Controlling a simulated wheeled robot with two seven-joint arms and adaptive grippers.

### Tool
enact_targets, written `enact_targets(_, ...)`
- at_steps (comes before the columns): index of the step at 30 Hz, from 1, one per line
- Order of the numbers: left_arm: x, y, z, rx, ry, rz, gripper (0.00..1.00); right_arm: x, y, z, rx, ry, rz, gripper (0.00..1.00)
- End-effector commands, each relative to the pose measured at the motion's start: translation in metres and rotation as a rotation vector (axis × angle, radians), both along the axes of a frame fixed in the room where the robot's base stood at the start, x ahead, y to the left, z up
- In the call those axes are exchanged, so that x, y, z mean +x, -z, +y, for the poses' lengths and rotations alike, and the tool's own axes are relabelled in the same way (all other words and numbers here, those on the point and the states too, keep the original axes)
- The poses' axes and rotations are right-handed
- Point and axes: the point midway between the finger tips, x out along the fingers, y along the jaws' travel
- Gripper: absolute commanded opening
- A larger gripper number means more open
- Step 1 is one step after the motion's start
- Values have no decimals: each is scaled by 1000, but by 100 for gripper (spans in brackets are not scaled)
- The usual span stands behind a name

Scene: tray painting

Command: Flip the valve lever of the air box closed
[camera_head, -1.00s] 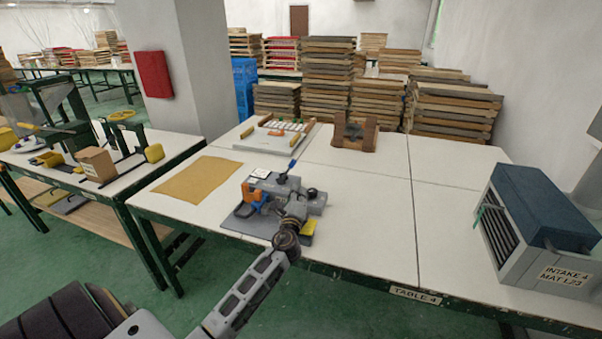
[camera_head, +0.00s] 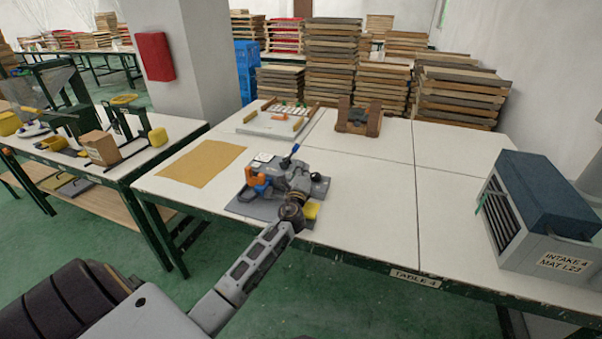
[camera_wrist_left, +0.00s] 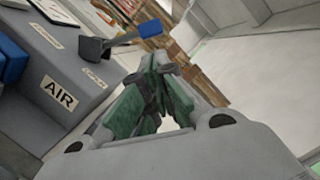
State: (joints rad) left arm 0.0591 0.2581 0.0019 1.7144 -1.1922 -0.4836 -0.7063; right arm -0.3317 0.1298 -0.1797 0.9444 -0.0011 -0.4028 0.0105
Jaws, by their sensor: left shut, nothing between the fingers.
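The air box is a grey box with a white AIR label (camera_wrist_left: 59,92) at the left of the left wrist view. In the head view, the air box (camera_head: 268,164) sits on the table among grey parts. Its valve lever has a dark stem and a blue tip (camera_wrist_left: 150,28); the tip also shows in the head view (camera_head: 295,149), pointing up and to the right. My left gripper (camera_wrist_left: 158,68) is shut and empty, its green-and-grey fingertips below the blue tip and apart from it in the picture. In the head view, my left gripper (camera_head: 297,186) partly hides the box. My right gripper is not in view.
An orange-handled tool (camera_head: 255,178) and a yellow block (camera_head: 311,211) lie close by. A tan sheet (camera_head: 203,163) lies to the left. A blue-topped intake unit (camera_head: 540,195) stands at the right. The table between is clear.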

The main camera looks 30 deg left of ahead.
Motion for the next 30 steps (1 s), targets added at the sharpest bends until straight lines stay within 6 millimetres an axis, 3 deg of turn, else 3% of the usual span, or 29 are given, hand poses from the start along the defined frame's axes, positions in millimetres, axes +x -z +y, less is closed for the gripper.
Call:
enact_targets(18,46,-7,22,-1,-1,-1,0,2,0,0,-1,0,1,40)
enact_targets(30,54,-7,26,-1,0,0,0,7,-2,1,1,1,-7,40)
